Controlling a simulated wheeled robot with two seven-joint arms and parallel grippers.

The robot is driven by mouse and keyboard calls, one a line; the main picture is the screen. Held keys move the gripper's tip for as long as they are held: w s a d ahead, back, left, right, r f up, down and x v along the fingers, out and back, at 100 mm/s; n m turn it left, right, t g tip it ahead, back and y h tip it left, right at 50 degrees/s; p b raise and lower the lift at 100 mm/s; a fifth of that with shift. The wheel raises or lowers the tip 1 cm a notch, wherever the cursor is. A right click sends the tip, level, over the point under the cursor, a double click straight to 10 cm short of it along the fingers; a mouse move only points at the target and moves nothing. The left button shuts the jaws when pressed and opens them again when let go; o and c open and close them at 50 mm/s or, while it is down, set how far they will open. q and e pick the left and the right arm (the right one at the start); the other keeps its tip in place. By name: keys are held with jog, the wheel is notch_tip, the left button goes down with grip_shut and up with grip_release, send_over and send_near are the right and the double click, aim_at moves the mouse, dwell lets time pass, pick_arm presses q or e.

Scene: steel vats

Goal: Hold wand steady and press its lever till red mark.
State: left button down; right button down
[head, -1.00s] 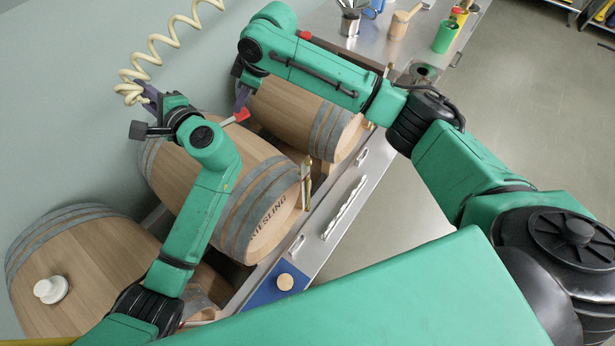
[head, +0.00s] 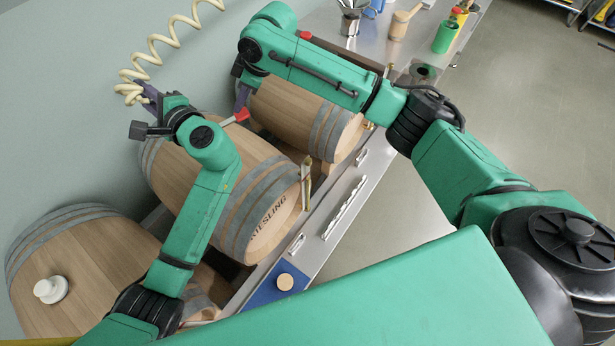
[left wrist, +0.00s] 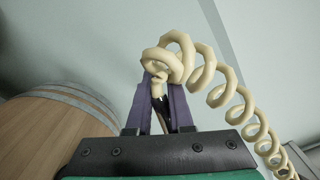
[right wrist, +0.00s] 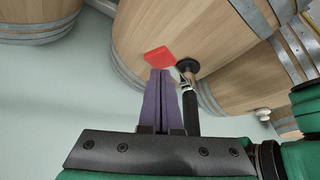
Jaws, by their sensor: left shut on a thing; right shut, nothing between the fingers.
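The wand shows in the right wrist view as a black shaft (right wrist: 190,108) with a metal part and a dark round end at the barrel. My left gripper (head: 150,97) is shut on the wand where the cream coiled hose (head: 150,50) joins it. In the left wrist view the purple fingers (left wrist: 160,88) close around the dark wand body below the coil. My right gripper (right wrist: 160,78) is shut and empty, with its fingertips close to a red flat piece (right wrist: 160,57), which also shows in the head view (head: 241,115). Whether they touch is unclear. I cannot make out a red mark on a gauge.
The Riesling barrel (head: 245,205) lies below my left arm, with another barrel (head: 290,115) behind it and one with a white bung (head: 50,289) at lower left. The wall is close behind. A steel bench (head: 335,30) with tools and cups stands at the back.

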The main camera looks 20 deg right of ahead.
jog(key=shift+f, duration=0.15)
jog(key=shift+f, duration=1.15)
dwell(6.7)
